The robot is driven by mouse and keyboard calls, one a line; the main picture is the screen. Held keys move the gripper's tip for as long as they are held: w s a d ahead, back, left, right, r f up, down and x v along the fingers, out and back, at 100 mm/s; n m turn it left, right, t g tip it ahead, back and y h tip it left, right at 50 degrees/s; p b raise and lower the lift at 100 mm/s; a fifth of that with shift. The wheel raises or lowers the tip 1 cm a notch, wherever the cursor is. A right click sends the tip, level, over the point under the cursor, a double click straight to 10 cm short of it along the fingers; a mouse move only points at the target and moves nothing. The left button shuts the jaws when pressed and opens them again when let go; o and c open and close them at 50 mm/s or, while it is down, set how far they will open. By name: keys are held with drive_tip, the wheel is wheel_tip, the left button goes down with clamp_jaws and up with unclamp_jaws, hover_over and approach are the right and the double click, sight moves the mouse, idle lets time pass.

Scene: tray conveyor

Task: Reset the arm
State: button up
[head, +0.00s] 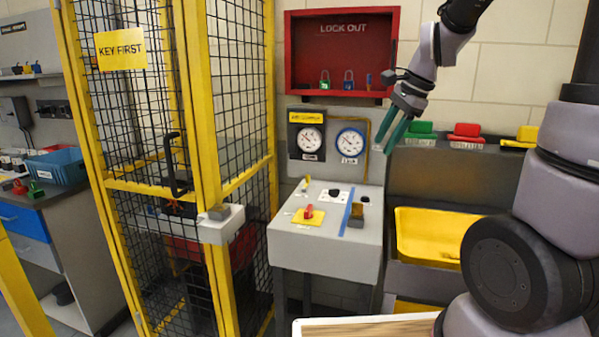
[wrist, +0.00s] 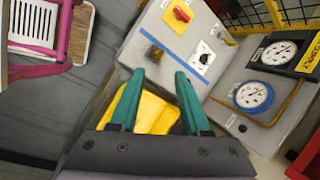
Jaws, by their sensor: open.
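My gripper (head: 391,130) is open and empty. In the head view it hangs in the air right of the two gauges, with its green fingers pointing down and to the left. In the wrist view both green fingers (wrist: 155,86) are apart, with nothing between them. Beyond them lie a yellow bin (wrist: 155,115) and the grey control pedestal (wrist: 190,32). The pedestal also shows in the head view (head: 325,262), with a red switch (head: 308,211) on a yellow plate. My arm comes in from the upper right.
A red lockout box (head: 342,85) with padlocks is on the wall behind. A yellow mesh cage (head: 190,130) stands at left. A yellow bin (head: 440,237) sits below right. Red (head: 466,132) and green blocks line a shelf. A pink-framed item (wrist: 68,35) shows in the wrist view.

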drive_tip(key=s+d+r+n+t, duration=0.1)
drive_tip(key=s+r+n+t, duration=0.1)
drive_tip(key=s+r+n, duration=0.2)
drive_tip(key=s+d+r+n+t+h, duration=0.1)
drive_tip(key=s+r+n+t, duration=0.1)
drive_tip(key=s+r+n, duration=0.2)
drive_tip(key=s+n, duration=0.3)
drive_tip(key=s, duration=0.3)
drive_tip(key=shift+s+r+h, duration=0.3)
